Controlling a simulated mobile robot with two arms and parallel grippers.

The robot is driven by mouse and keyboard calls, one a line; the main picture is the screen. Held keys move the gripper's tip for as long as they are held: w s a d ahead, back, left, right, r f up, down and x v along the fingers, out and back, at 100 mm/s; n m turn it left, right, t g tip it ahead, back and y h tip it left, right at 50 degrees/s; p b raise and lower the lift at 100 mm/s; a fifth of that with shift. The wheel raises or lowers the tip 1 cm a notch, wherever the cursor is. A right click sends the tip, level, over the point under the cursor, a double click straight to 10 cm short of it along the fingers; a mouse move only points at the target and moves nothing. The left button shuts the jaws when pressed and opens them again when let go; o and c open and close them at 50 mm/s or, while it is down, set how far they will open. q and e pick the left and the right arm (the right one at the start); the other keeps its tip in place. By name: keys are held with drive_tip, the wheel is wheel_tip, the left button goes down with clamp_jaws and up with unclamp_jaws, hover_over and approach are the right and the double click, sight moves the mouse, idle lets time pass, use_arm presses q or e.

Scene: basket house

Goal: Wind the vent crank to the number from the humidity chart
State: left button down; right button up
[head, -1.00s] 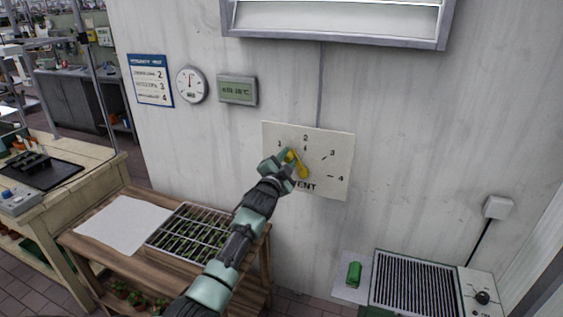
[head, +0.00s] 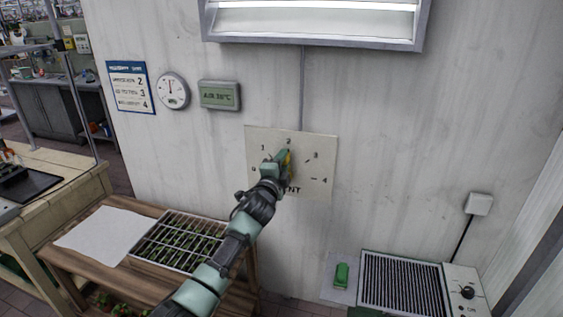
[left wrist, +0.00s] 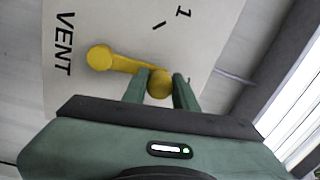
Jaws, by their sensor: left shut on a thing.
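The yellow vent crank (head: 288,157) is on a white wall panel (head: 318,185) marked 0 to 4 and VENT. Its arm points roughly up, near the 2. My left gripper (head: 279,160) covers part of it. In the left wrist view, my left gripper (left wrist: 160,88) is shut on the round end knob of the crank (left wrist: 125,65); the 1 and VENT show, the 2 does not. The humidity chart (head: 131,88) hangs at left, with rows ending in 2, 3 and 4; its small text is blurred. The round gauge (head: 173,91) has its needle near upright. My right gripper is out of view.
A grey air display (head: 219,95) hangs beside the gauge. Below the panel at left is a wooden bench (head: 56,258) with a seedling tray (head: 180,243) and white sheet. A grilled unit (head: 402,285) stands at lower right.

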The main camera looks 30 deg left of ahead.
use_arm(q)
drive_tip(key=shift+d, duration=0.15)
drive_tip(key=c, duration=1.1)
unclamp_jaws()
drive_tip(key=shift+s+f, duration=0.15)
drive_tip(key=shift+s, duration=0.15)
drive_tip(key=b+v, duration=0.1)
drive_tip(key=v, duration=0.6)
drive_tip(key=shift+b, duration=0.35)
drive_tip(key=shift+d, duration=0.1)
